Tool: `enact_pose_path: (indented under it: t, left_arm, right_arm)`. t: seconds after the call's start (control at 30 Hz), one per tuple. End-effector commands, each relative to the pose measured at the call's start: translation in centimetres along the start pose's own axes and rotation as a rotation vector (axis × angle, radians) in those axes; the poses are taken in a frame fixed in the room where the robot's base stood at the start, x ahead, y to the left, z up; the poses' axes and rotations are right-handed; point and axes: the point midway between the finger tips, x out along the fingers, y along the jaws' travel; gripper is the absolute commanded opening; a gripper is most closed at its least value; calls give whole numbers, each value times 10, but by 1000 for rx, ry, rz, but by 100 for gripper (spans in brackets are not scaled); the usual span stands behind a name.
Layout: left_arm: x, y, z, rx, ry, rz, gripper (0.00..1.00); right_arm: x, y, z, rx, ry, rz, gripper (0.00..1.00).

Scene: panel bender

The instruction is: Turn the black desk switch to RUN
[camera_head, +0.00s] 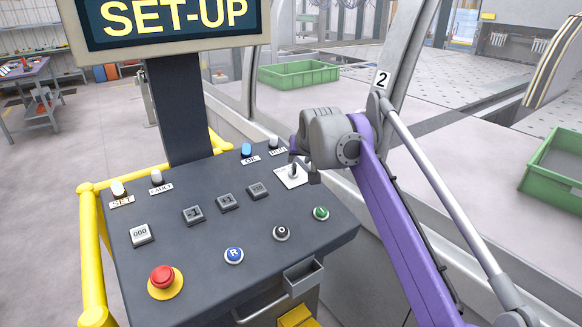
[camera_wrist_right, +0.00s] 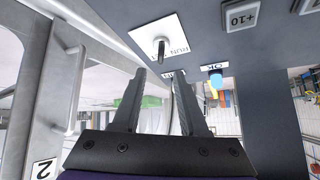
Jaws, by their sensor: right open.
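The black desk switch (camera_head: 293,171) stands on a white plate (camera_head: 285,181) near the far right edge of the dark control desk. In the right wrist view, the switch lever (camera_wrist_right: 161,48) sticks out from the white plate (camera_wrist_right: 146,34), where the word RUN shows. My right gripper (camera_head: 299,157) is over the desk right beside the switch, partly covering the plate. In the wrist view its two fingers (camera_wrist_right: 160,76) are apart, with the lever beyond the tips and nothing held. The display (camera_head: 170,20) reads SET-UP. My left gripper is out of view.
The desk (camera_head: 190,255) carries several buttons, lamps and a red emergency stop (camera_head: 163,277). A yellow rail (camera_head: 92,250) runs along its left side. The machine frame post (camera_head: 385,60) stands close behind my right arm. Green crates (camera_head: 300,75) lie beyond.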

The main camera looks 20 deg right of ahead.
Motion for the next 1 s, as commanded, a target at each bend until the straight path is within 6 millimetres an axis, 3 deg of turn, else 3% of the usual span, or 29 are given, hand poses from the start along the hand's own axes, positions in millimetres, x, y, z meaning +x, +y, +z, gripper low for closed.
enact_pose_path:
  t: [0.2, 0.4, 0.83, 1.0]
  left_arm:
    - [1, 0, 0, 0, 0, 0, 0]
    - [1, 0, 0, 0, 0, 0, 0]
    - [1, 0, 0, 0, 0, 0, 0]
    - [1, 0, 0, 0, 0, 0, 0]
  right_arm:
    - [44, 0, 0, 0, 0, 0, 42]
    - [72, 0, 0, 0, 0, 0, 42]
    - [81, 0, 1, -1, 0, 0, 42]
    - [81, 0, 1, -1, 0, 0, 12]
